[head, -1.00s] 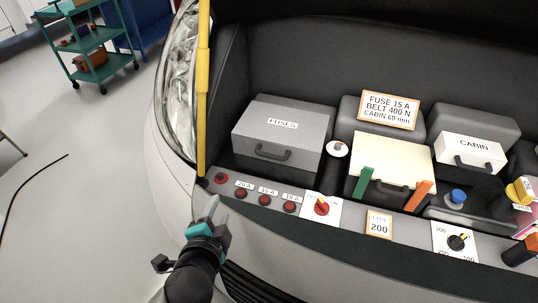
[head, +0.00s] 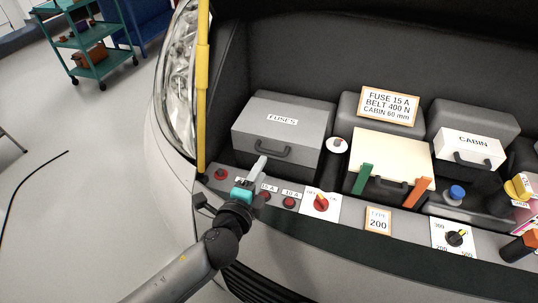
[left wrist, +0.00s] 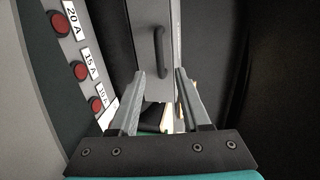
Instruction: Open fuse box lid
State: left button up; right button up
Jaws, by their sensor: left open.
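The grey fuse box (head: 285,128) stands at the left of the engine bay. Its lid is shut, with a "FUSES" label on top and a dark handle (head: 272,153) on its front face. My left gripper (head: 259,167) is open and empty, just in front of the box and a little below and left of the handle, apart from it. In the left wrist view, the handle (left wrist: 159,52) shows ahead of the open fingers (left wrist: 160,88), on the grey front of the box. My right gripper is not in view.
Red buttons (head: 289,202) and a red rotary switch (head: 321,204) line the front panel beside my gripper. A yellow prop rod (head: 203,85) rises at left. A cream-lidded box (head: 390,160) with green and orange clips stands to the right.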

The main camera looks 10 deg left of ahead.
pick_arm(q)
send_near(280, 134)
jog(key=w+f, duration=0.3)
jog(key=f, duration=0.1)
jog(key=shift+w+a+b, duration=0.1)
jog(key=shift+w+b, duration=0.05)
jog(key=shift+b, duration=0.25)
grip_shut()
dwell(1.1)
